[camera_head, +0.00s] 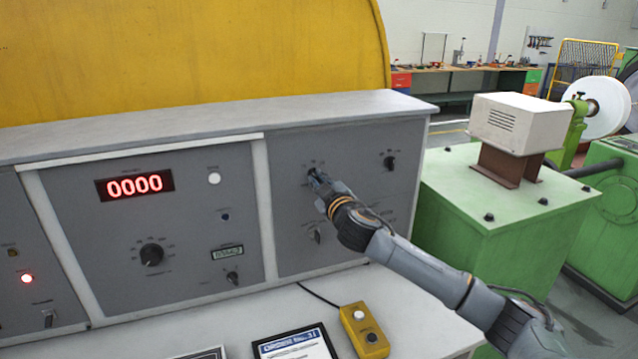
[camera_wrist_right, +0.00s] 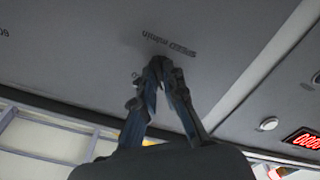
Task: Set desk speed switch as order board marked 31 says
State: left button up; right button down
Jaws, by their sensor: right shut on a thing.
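The grey control desk has a right-hand panel (camera_head: 345,215) with knobs. My right gripper (camera_head: 317,178) reaches from the right to the upper left of this panel. In the right wrist view its fingers (camera_wrist_right: 158,68) are shut together at the panel, beside an upside-down label (camera_wrist_right: 169,43) reading "SPEED m/min". The knob between the fingertips is hidden, so its setting cannot be read. A dark-framed order board (camera_head: 295,345) lies on the desk's ledge; its title seems to end in 31, and its smaller text is unreadable. My left gripper is not in view.
Other knobs (camera_head: 152,254) and a red display (camera_head: 135,185) reading 0000 are on the middle panel. A yellow button box (camera_head: 364,332) with a cable stands on the ledge. A green machine cabinet (camera_head: 490,225) is right of the desk.

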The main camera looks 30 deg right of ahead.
jog(key=m+b, duration=0.1)
jog(key=m, duration=0.2)
jog(key=shift+f, duration=0.2)
jog(key=shift+r+m+b, duration=0.1)
jog(key=shift+m+b, duration=0.3)
jog(key=shift+m, duration=0.8)
jog(key=m, duration=0.2)
jog(key=shift+a+m, duration=0.1)
jog(key=shift+m, duration=0.2)
jog(key=m+p, duration=0.1)
jog(key=m, duration=0.2)
jog(key=shift+r+m, duration=0.15)
jog(key=shift+m, duration=0.15)
jog(key=m+p, duration=0.2)
jog(key=m, duration=0.3)
jog(key=shift+m, duration=0.3)
jog(key=c, duration=1.4)
grip_release()
